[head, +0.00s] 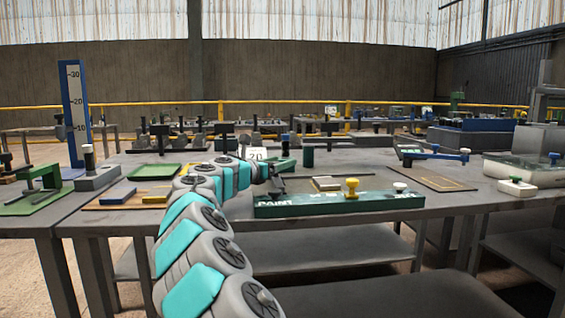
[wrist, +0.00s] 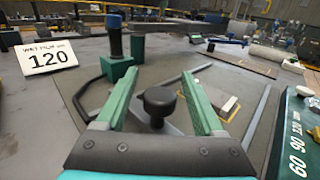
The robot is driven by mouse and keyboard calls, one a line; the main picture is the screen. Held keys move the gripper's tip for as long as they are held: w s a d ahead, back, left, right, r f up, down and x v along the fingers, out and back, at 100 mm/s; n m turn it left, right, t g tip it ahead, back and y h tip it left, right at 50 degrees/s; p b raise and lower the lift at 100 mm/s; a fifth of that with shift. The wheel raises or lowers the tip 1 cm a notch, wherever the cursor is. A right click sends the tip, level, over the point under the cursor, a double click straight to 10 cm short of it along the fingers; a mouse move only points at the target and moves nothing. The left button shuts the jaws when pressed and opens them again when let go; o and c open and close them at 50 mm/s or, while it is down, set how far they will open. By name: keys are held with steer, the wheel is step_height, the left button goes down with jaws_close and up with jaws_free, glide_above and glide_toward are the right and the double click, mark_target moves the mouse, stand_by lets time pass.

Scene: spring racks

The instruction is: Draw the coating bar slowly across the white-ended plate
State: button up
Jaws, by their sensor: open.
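My gripper (wrist: 160,72) is open, its two green fingers spread on either side of a black round knob (wrist: 159,102). The knob stands between the fingers with gaps on both sides; whether it belongs to the coating bar I cannot tell. Grey bar-like parts lie beneath it, partly hidden by the fingers and gripper body. The plate also shows in the head view (head: 326,183), right of my gripper (head: 277,172).
A card reading 120 (wrist: 48,57) and a dark blue post (wrist: 115,36) stand behind. A blue-armed tool (head: 436,155) is right.

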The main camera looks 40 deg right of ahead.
steer(key=shift+w+d, duration=0.1)
steer(key=shift+d, duration=0.45)
steer(key=shift+c, duration=0.3)
jaws_close()
stand_by(1.0)
